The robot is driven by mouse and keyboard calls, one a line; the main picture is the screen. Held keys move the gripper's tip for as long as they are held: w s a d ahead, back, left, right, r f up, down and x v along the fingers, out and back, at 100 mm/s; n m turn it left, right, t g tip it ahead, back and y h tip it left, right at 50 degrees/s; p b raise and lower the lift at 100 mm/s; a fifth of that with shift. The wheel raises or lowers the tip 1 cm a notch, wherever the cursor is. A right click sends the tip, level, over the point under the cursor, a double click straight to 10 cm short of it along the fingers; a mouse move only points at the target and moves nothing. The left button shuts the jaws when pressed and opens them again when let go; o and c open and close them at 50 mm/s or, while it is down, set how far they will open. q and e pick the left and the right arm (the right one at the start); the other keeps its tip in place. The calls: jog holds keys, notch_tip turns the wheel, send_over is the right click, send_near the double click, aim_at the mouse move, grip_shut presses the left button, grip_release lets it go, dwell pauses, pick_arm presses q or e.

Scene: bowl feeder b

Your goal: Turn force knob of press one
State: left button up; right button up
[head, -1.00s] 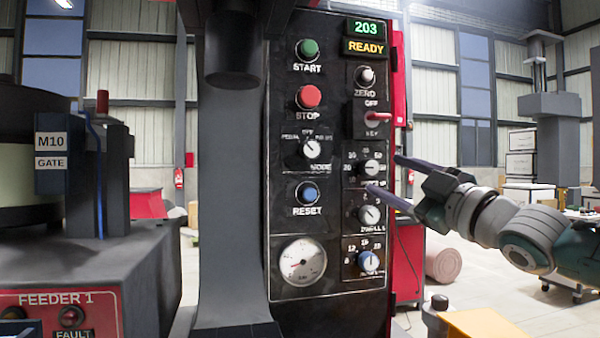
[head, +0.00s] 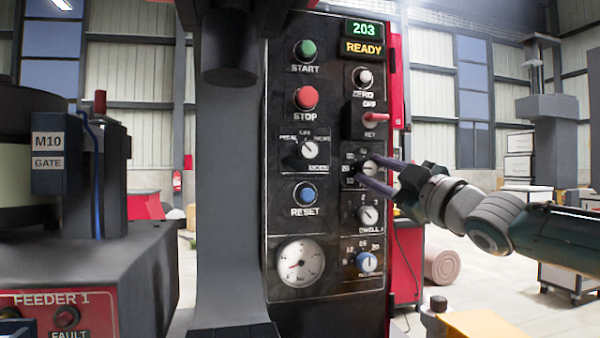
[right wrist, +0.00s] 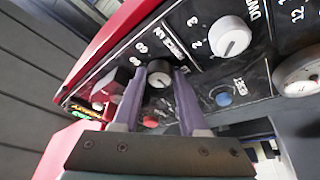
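The force knob (head: 370,167) is a small round dark knob with a pale face and a numbered scale, on the black panel (head: 285,225) of the press. Its label is covered in the head view. My right gripper (head: 367,167) reaches in from the right with its two fingers at this knob. In the right wrist view the knob (right wrist: 160,78) sits between the fingertips of the gripper (right wrist: 160,73), one finger on each side. The fingers are apart, with a narrow gap beside the knob; contact is not clear. My left gripper is out of view.
Stop (head: 306,97) and reset (head: 305,194) buttons lie left. The display (head: 362,47) reads READY. Feeder 1 (head: 90,270) stands left.

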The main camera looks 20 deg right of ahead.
grip_shut()
jog(key=shift+m, duration=0.5)
jog(key=shift+a+f+m+t+h+b, duration=0.1)
jog(key=shift+m+t+h+b, duration=0.2)
jog(key=shift+m+h, duration=0.35)
jog(key=m+h, duration=0.1)
jog(key=m, duration=0.2)
jog(key=shift+m+t, duration=0.3)
jog(key=shift+m, duration=0.05)
jog(key=m+h, duration=0.2)
jog(key=m, duration=0.1)
jog(key=shift+a, duration=0.1)
jog(key=shift+m+h+p, duration=0.3)
jog(key=shift+m+h, duration=0.55)
jog(key=shift+m, duration=0.75)
